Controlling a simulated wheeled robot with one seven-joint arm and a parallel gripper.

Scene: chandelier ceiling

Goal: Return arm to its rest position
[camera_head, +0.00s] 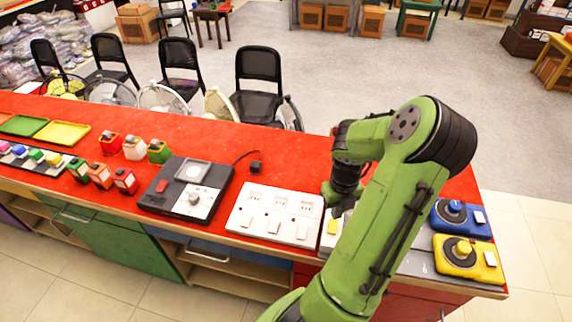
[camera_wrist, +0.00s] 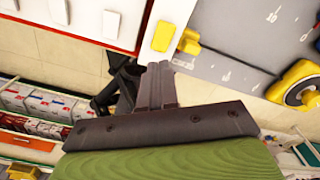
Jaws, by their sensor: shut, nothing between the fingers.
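My green arm reaches over the red counter (camera_head: 330,155) from the front, its elbow raised high at the right. My dark gripper (camera_head: 337,208) points down beside the right end of a white switch panel (camera_head: 270,215). In the wrist view my gripper (camera_wrist: 157,82) shows its two fingers together, with nothing between them. A yellow switch (camera_wrist: 163,36) on a white plate lies just beyond the fingertips there; I cannot tell whether they touch. Part of the counter's right end is hidden behind my arm.
A black device with a dial (camera_head: 186,190) stands left of the white panel. A blue button box (camera_head: 460,217) and a yellow button box (camera_head: 468,257) sit at the right end. Small coloured boxes (camera_head: 108,165) stand further left. Black chairs (camera_head: 258,85) and fans line the far side.

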